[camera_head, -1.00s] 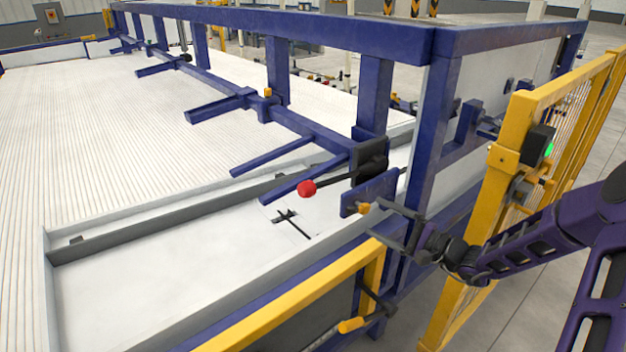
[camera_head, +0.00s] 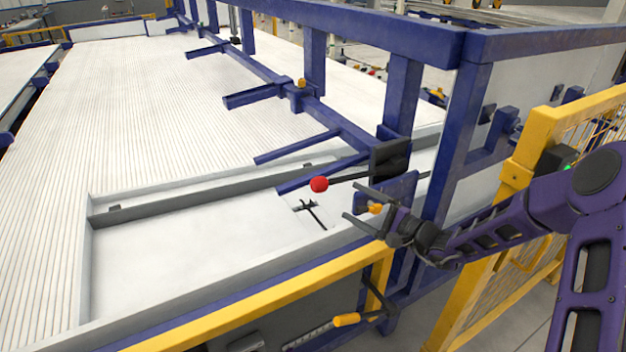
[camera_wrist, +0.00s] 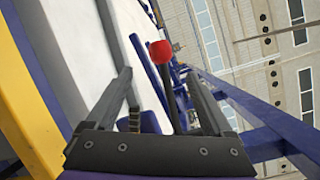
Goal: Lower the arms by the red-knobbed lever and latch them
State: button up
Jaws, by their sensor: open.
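The lever's red knob (camera_head: 319,184) sits at the left end of a dark rod that runs right to a black block (camera_head: 390,158) on the blue frame. In the wrist view the red knob (camera_wrist: 161,53) shows beyond and between the fingers, apart from them. My gripper (camera_head: 352,203) is open and empty, just right of the knob and slightly below it. A small orange knob (camera_head: 376,208) on a blue plate (camera_head: 398,190) is close to my fingers. Several blue arms, one of them here (camera_head: 297,146), stick out left from the long blue shaft over the white bed. I cannot make out a latch for certain.
A yellow rail (camera_head: 270,298) runs along the near side. An orange-handled lever (camera_head: 347,320) stands below it. A yellow mesh fence (camera_head: 590,135) is at the right, behind my arm. The white bed (camera_head: 190,250) is open at the left.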

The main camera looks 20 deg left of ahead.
jog(key=x, duration=1.5)
jog(key=shift+c, duration=0.3)
jog(key=shift+f, duration=0.1)
grip_shut()
